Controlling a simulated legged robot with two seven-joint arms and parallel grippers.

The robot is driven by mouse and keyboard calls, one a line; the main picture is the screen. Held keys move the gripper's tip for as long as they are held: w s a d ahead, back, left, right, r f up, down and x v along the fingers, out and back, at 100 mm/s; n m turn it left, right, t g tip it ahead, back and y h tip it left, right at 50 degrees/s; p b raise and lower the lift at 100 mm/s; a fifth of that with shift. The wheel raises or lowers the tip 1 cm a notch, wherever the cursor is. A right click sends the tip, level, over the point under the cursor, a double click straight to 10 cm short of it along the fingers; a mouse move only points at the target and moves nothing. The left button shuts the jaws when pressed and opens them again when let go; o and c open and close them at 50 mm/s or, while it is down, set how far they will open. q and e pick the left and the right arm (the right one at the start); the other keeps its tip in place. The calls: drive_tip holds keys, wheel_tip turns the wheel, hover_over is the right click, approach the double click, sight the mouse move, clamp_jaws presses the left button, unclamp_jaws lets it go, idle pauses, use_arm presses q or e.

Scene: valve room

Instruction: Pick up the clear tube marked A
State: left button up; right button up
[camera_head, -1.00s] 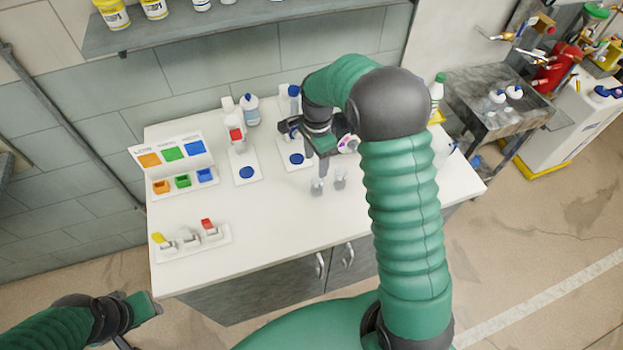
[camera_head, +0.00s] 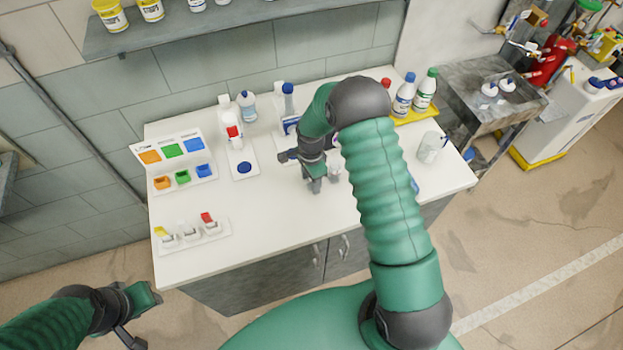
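My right gripper (camera_head: 316,183) points down low over the middle of the white table (camera_head: 270,222). Its fingers are where a small clear tube stood earlier, and they hide that tube. Whether they are shut on it cannot be told. Another small clear tube (camera_head: 335,173) shows partly, just right of the fingers. No letter A can be read on either tube. My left gripper (camera_head: 141,315) is at the lower left, off the table, with its fingers apart and nothing between them.
A colour-marked sorting stand (camera_head: 172,150) with small bins is at the table's left. A white rack (camera_head: 195,236) with coloured pieces lies in front of it. Bottles (camera_head: 403,95) stand on a yellow tray at the back right. A clear beaker (camera_head: 430,147) stands at the right.

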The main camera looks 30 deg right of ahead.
drive_tip(key=shift+d+f, duration=0.1)
drive_tip(key=shift+d, duration=0.1)
drive_tip(key=c, duration=0.7)
drive_tip(key=shift+c, duration=1.3)
clamp_jaws()
drive_tip(key=shift+a, duration=0.1)
